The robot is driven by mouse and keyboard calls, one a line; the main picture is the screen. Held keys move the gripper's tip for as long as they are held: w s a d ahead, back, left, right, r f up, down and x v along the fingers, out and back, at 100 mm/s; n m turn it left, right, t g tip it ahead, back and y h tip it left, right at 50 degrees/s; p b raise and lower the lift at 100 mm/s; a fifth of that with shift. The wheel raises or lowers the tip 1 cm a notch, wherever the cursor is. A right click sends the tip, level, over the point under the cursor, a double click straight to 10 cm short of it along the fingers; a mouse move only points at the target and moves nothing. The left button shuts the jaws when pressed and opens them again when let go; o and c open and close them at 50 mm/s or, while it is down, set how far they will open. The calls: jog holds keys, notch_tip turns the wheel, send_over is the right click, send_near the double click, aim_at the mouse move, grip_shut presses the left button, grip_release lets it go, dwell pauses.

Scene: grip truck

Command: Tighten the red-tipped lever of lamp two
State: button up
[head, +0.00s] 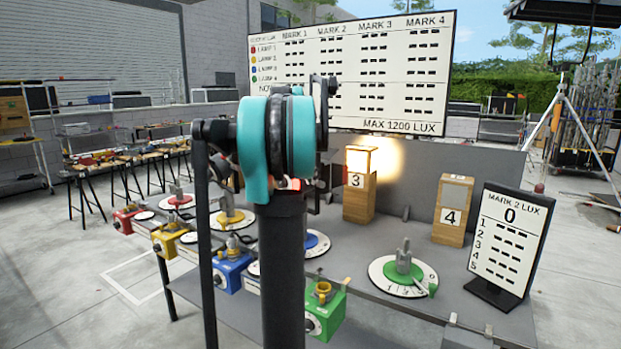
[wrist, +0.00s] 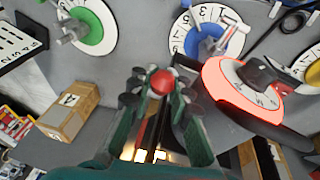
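A round red tip (wrist: 163,82) shows between the two fingers of my gripper (wrist: 162,90) in the wrist view. The fingers stand apart on either side of it, close to its edges; whether they touch it I cannot tell. The lever's shaft is not clearly visible. To its right is a white dial plate with a glowing red rim (wrist: 212,78) and a dark handle. A yellow dial (wrist: 313,73) is at the right edge; it also shows in the head view (head: 231,217). In the head view my arm hides the gripper's fingers and the lever.
The grey bench holds a blue dial (wrist: 206,42), a green dial (head: 404,272), lit lamp box 3 (head: 357,205), lamp box 4 (head: 452,212) and a lux display (head: 510,240). Coloured boxes, including a green one (head: 327,307), line the front. A large board (head: 350,75) stands behind.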

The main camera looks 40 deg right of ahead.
jog(key=o, duration=0.5)
jog(key=shift+o, duration=0.2)
jog(key=v, duration=1.2)
jog(key=s+a+f+n+t+y, duration=0.1)
jog(key=a+f+n+t, duration=0.45)
jog(key=a+f, duration=1.7)
jog(key=s+a+f+n+y, duration=0.1)
jog(key=s+a+f+n, duration=0.3)
jog(key=s+f, duration=0.5)
jog(key=s+a+f+n+y, duration=0.1)
jog(key=s+a+f+n, duration=0.4)
jog(key=f, duration=0.8)
jog(key=s+a, duration=0.3)
jog(key=s, duration=0.1)
jog(key=shift+s+a+f, duration=0.25)
jog(key=shift+s+f, duration=0.05)
jog(key=shift+s, duration=0.1)
